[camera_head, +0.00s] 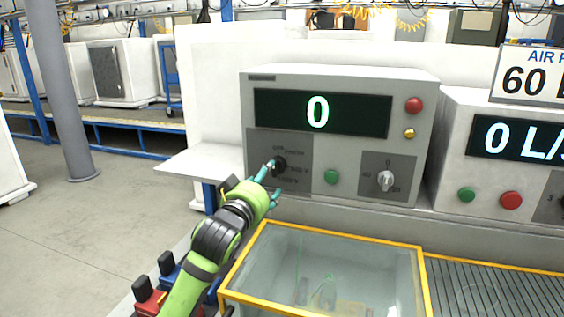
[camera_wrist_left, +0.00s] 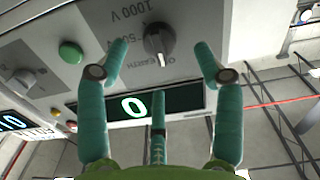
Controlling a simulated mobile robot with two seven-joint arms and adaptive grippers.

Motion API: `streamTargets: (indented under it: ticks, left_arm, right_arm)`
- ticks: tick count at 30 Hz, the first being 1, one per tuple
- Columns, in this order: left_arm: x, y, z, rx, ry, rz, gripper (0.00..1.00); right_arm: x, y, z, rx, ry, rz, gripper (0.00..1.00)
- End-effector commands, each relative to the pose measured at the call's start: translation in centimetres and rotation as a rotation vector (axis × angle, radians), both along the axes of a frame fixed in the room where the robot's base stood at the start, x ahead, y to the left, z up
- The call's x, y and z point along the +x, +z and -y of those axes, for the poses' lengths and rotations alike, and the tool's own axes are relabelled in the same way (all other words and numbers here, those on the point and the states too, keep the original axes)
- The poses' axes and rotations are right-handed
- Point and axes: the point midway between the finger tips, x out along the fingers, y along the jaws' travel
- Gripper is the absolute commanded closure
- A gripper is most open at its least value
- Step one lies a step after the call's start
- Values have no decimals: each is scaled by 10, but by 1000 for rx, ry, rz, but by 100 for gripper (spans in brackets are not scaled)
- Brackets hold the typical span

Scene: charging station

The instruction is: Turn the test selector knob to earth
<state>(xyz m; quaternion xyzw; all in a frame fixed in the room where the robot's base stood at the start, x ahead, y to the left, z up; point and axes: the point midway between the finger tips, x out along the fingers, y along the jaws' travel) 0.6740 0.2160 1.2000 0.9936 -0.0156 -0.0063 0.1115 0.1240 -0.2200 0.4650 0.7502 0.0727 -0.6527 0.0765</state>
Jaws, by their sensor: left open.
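The black test selector knob (camera_head: 281,163) is on a dark grey plate at the left of the tester front, under its display. In the left wrist view the knob (camera_wrist_left: 159,42) appears upside down, its white pointer mark toward the picture bottom, near the EARTH lettering; I cannot tell its exact setting. My left gripper (camera_head: 271,179) is at the plate, partly covering the labels. In the wrist view its teal fingers (camera_wrist_left: 159,64) are spread, one on either side of the knob, with visible gaps. My right gripper is not in view.
The tester (camera_head: 338,80) shows 0, with a green button (camera_head: 331,177) and a second knob (camera_head: 386,180) right of the selector plate. A yellow-framed clear box (camera_head: 323,235) stands below. Another panel (camera_head: 515,180) is at right. A white shelf (camera_head: 215,172) juts out at left.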

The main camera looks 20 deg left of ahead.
Motion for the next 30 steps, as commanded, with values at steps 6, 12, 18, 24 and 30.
streamTargets:
  ticks: [6, 12, 18, 24, 30]
  left_arm:
    - [18, 2, 2, -2, -1, -2, 33]
    - [47, 2, 3, -2, 0, -2, 33]
    - [65, 0, 4, -2, -1, -2, 33]
    - [71, -1, 4, -2, -1, -1, 33]
    - [71, -2, 4, -2, -1, -1, 33]
  right_arm:
    - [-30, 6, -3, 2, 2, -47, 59]
    - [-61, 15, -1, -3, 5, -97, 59]
    - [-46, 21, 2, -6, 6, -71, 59]
    - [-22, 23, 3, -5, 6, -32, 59]
    - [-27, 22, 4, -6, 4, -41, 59]
